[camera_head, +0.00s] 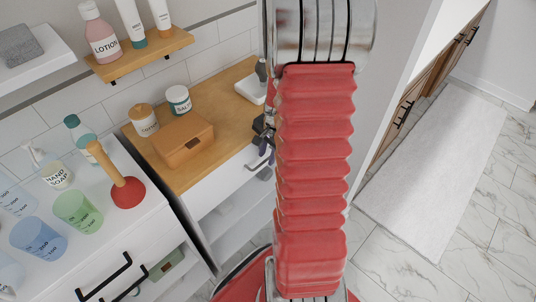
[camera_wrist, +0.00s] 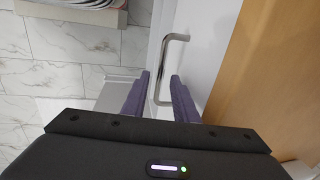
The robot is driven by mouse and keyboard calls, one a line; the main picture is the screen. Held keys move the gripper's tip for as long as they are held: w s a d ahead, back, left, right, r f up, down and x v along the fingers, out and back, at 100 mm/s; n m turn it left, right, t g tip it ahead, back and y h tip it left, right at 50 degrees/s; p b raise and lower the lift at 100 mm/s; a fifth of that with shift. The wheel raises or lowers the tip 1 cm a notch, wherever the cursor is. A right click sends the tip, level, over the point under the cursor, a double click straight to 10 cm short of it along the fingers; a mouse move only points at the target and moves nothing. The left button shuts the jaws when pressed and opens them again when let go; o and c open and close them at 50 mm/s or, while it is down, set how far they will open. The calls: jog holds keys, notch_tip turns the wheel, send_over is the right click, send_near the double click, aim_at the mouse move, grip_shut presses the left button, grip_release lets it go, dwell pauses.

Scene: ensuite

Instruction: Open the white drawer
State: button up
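The white drawer (camera_head: 223,184) sits under a wooden counter top. Its front (camera_wrist: 204,45) fills the right middle of the wrist view and looks closed. A silver bar handle (camera_wrist: 166,66) stands out from it; the handle also shows in the head view (camera_head: 262,162). My gripper (camera_wrist: 162,98) is open, with its purple fingers apart. In the wrist view the handle lies between the fingers, and I see no clear contact with either one. In the head view my gripper (camera_head: 266,140) is at the drawer front, partly hidden behind my red arm.
The wooden counter (camera_head: 225,115) holds an orange-brown box (camera_head: 183,140), jars and a white dish. A white cabinet (camera_head: 150,225) with black handles stands at left, carrying a plunger (camera_head: 122,185) and cups. Open shelves lie below the drawer. Marble floor and a white mat (camera_head: 440,170) are at right.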

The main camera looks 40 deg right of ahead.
jog(key=shift+f, duration=0.25)
jog(key=shift+c, duration=0.2)
grip_shut()
dwell(1.1)
jog(key=shift+d, duration=0.1)
